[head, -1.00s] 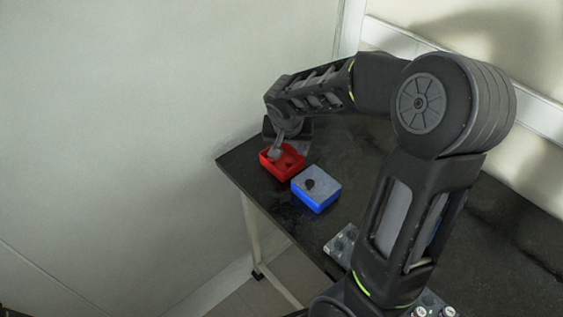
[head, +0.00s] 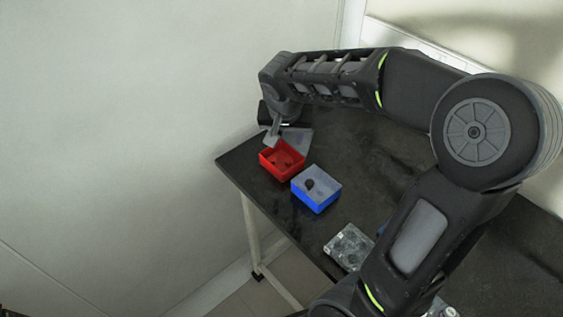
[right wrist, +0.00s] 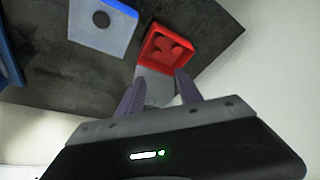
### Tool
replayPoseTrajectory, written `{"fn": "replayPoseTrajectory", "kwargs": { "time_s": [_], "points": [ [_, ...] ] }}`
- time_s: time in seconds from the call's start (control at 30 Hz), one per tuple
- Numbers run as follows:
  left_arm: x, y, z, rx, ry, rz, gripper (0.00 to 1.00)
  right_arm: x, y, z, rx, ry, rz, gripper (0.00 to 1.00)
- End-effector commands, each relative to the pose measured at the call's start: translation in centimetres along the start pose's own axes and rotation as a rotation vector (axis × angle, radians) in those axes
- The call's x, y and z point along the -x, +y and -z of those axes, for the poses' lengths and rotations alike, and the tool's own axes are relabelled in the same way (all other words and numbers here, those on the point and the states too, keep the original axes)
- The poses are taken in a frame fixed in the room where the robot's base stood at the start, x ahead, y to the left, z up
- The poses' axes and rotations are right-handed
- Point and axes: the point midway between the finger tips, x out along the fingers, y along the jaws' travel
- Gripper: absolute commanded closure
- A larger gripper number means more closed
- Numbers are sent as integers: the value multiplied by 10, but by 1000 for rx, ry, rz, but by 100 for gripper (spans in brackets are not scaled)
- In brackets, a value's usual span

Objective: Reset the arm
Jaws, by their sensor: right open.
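My right gripper (head: 273,138) is open above the back edge of the red box in the head view. In the right wrist view its two fingers (right wrist: 158,88) are apart with nothing held between them. The red box (head: 268,164) stands near the table's left corner; it also shows in the right wrist view (right wrist: 145,55), with rounded red shapes inside. My right arm reaches over the table from the right, bent at the elbow. My left gripper is not in view.
A blue box (head: 317,202) with a pale inside and a dark round thing stands beside the red one. A light grey plate (head: 301,140) lies behind the red box. A speckled grey block (head: 348,246) lies near the front edge of the dark table (head: 236,161).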

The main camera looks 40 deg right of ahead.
Motion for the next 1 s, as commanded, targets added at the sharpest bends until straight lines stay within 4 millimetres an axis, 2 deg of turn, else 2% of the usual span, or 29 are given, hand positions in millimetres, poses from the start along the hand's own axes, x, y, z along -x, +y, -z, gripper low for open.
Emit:
{"fn": "replayPoseTrajectory", "kwargs": {
  "time_s": [0.43,0.57,0.63,0.67,0.7,0.77,0.83,0.9,0.97,1.0],
  "points": [
    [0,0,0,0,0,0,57,0,-3,2,38,8,12,58],
    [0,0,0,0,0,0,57,0,-33,7,148,54,131,58],
    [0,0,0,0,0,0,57,-3,-66,0,234,80,239,58],
    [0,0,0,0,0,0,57,-9,-82,-9,274,82,282,58],
    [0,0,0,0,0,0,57,-19,-103,-23,327,82,338,58],
    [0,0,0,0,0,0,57,-39,-133,-52,398,70,415,58],
    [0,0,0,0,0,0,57,-67,-161,-94,463,46,490,58],
    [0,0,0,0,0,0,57,-98,-178,-141,504,12,540,58],
    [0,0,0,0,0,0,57,-123,-184,-184,526,-26,563,58],
    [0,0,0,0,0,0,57,-138,-183,-214,532,-56,568,58]
  ]
}}
